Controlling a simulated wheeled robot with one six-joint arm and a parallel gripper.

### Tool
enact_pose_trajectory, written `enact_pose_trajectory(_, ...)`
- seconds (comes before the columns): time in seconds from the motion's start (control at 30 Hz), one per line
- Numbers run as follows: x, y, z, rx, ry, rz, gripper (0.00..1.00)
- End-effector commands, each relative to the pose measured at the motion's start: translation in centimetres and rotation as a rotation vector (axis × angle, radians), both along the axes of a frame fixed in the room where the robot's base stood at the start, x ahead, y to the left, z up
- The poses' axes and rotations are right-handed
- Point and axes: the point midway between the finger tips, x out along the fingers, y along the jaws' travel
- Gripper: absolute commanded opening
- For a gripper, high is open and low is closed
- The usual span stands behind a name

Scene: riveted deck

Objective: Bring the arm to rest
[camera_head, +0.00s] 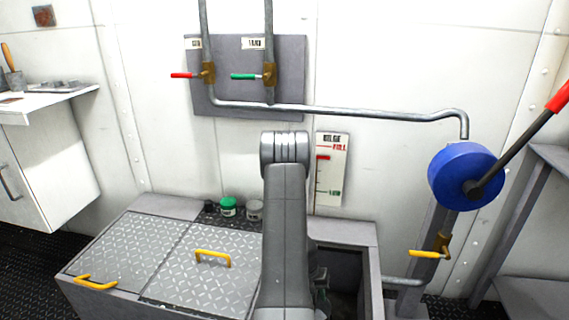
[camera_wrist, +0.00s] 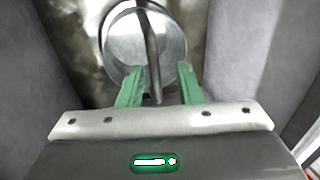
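My arm (camera_head: 286,230) reaches up and bends in front of the open bilge well (camera_head: 345,265) in the head view. My gripper (camera_wrist: 160,82) shows in the wrist view with two green fingers spread apart. A round metal vessel (camera_wrist: 117,48), like a pail or cup, lies beyond the fingers. A dark thin bar (camera_wrist: 152,50) crosses its mouth and runs down into the gap between the fingers. Neither finger visibly grips the bar. Whether either touches it, I cannot tell. In the head view the gripper is mostly hidden by the arm and the well's rim.
Tread-plate hatch covers (camera_head: 170,262) with yellow handles lie left of the well. A green-lidded jar (camera_head: 228,207) and a grey can (camera_head: 254,210) stand behind them. A blue pump drum (camera_head: 450,175) with a red-gripped lever stands right. Pipes with valves run along the wall.

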Motion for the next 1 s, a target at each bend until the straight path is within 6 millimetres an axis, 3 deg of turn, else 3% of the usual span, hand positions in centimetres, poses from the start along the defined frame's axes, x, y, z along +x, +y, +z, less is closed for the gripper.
enact_pose_trajectory(0.47,0.0,0.0,0.5,0.0,0.001,0.001,0.32)
enact_pose_trajectory(0.77,-0.1,0.0,-2.7,0.0,0.002,0.0,0.32)
enact_pose_trajectory(0.8,0.1,0.2,-0.8,0.001,-0.002,0.001,0.32)
enact_pose_trajectory(1.0,0.3,1.0,2.6,0.001,-0.002,0.002,0.32)
